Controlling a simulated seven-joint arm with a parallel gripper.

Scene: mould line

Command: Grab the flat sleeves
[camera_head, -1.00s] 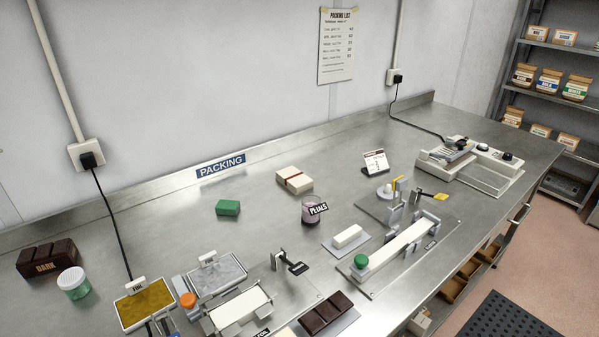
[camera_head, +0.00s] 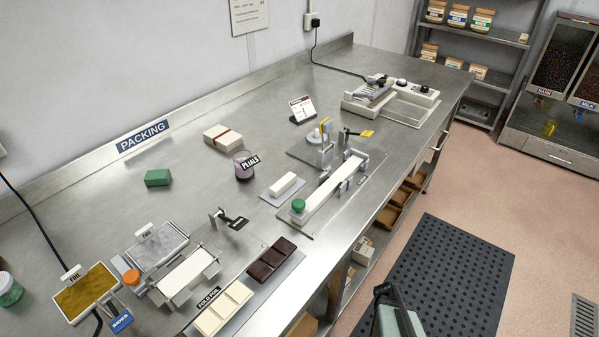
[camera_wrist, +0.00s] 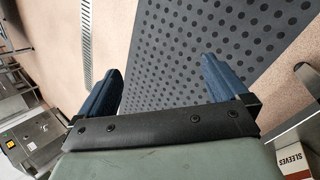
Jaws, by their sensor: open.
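A white box with a dark red band and the label SLEEVES (camera_wrist: 299,153) is cut off at the lower right of the wrist view. I cannot make out separate flat sleeves there. My gripper (camera_wrist: 164,76) is open, its two blue fingers wide apart with nothing between them, above the floor and mat. The SLEEVES box lies to the right of the fingers, apart from them. In the head view, part of my arm's end shows at the bottom edge, in front of the bench, its fingertips not clear. A small pale box (camera_head: 363,251) sits under the bench there; its label is unreadable.
The steel bench (camera_head: 290,85) carries moulds, chocolate bars (camera_head: 271,259), foil trays (camera_head: 86,292) and a sealing machine (camera_head: 392,95). Brown bins (camera_head: 388,216) stand under its front edge. A black dotted mat (camera_head: 440,270) lies on the open floor to the right.

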